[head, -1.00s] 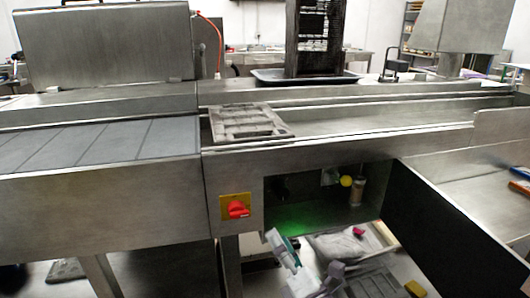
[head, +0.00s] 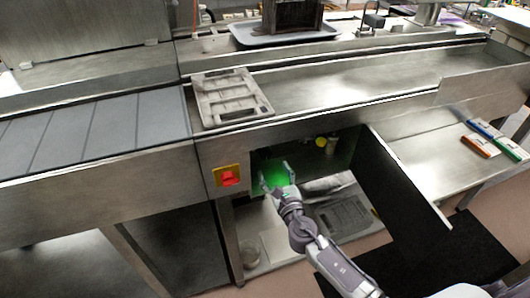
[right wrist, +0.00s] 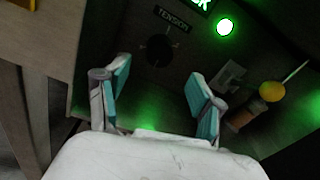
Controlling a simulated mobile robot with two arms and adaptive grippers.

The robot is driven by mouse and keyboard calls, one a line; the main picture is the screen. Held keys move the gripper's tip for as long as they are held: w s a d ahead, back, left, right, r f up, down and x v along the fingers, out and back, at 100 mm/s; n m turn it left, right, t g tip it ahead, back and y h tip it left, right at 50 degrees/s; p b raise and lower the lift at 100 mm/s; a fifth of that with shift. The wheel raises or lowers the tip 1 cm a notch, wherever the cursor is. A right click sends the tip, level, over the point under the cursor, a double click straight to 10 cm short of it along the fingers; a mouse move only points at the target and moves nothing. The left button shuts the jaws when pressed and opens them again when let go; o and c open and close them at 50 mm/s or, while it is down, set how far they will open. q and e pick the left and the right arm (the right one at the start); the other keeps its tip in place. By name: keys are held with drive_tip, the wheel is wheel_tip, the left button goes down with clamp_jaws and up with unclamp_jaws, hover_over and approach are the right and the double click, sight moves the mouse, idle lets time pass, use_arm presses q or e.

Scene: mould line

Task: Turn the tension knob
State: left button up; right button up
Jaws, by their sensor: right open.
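The tension knob (right wrist: 157,50) is a dark round knob under a "TENSION" label in the right wrist view, on the dark back panel of an open compartment (head: 345,150). My right gripper (head: 274,174) reaches into this compartment in the head view. In the right wrist view its two teal-padded fingers (right wrist: 158,92) are apart, with nothing between them. The knob lies ahead of the fingers, roughly between them in the picture, and apart from them. In the head view the knob cannot be made out. My left gripper is not in view.
A green lamp (right wrist: 225,27) glows right of the knob. A yellow ball-ended lever (right wrist: 272,92) stands farther right. The open black door (head: 398,182) hangs right of my arm. A red switch on a yellow plate (head: 229,176) is left of the opening. A mould (head: 232,97) lies above.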

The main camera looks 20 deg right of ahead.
sight(267, 155)
drive_tip(key=w+b, duration=0.1)
drive_tip(key=w, duration=0.7)
drive_tip(key=shift+w+a, duration=0.1)
drive_tip(key=shift+w, duration=0.05)
drive_tip(key=c, duration=1.1)
drive_tip(key=shift+c, duration=0.2)
drive_tip(key=shift+m, duration=0.5)
drive_tip(key=m+b, duration=0.1)
drive_tip(key=m, duration=0.4)
drive_tip(key=shift+m+b, duration=0.3)
drive_tip(key=m+b, duration=0.1)
drive_tip(key=m, duration=0.4)
drive_tip(key=shift+m, duration=0.3)
